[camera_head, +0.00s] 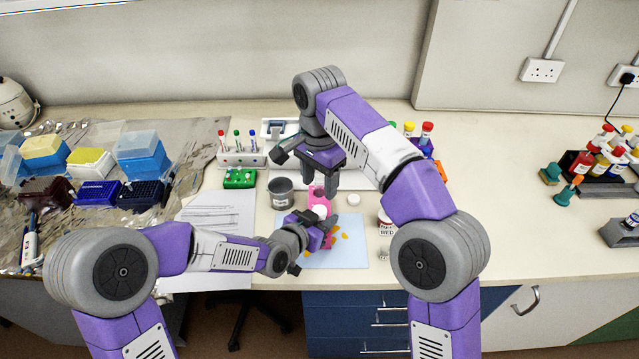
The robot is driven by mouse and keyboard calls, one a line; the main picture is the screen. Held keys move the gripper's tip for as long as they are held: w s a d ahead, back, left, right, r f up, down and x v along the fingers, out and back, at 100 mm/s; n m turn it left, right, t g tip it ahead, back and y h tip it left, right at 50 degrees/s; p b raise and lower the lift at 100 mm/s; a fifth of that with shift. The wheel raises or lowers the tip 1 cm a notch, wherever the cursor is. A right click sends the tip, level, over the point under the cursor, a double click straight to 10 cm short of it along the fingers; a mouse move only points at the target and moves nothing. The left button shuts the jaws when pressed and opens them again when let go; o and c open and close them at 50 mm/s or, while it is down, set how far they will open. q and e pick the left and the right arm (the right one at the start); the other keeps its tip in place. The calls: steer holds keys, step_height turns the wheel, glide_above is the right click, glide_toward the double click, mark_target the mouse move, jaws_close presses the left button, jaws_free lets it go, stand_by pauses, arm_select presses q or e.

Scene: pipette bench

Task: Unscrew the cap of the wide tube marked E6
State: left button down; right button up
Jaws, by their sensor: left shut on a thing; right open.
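My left gripper (318,228) is shut on a wide tube with a white cap (319,212) above the blue mat. Part of the tube's pink-red body shows between and beside the fingers; the rest is hidden by the gripper. No E6 mark can be read at this size. My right gripper (321,190) is open, pointing down behind the capped tube, with its fingers on either side of a pink holder (317,194). I cannot tell whether it touches the holder.
A grey cup (282,193) stands left of the pink holder. A white round lid (353,199) lies to the right. Orange bits lie on the blue mat (350,256). A jar labelled RED (386,224) stands near my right arm. A tube rack (240,154) and green block (239,179) are behind left.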

mark_target(319, 210)
steer(key=shift+f+m, duration=0.3)
step_height(319, 210, down, 7)
steer(key=shift+f, duration=0.2)
jaws_close()
steer(key=shift+n, duration=1.7)
steer(key=shift+o, duration=0.3)
jaws_free()
steer(key=shift+r, duration=0.1)
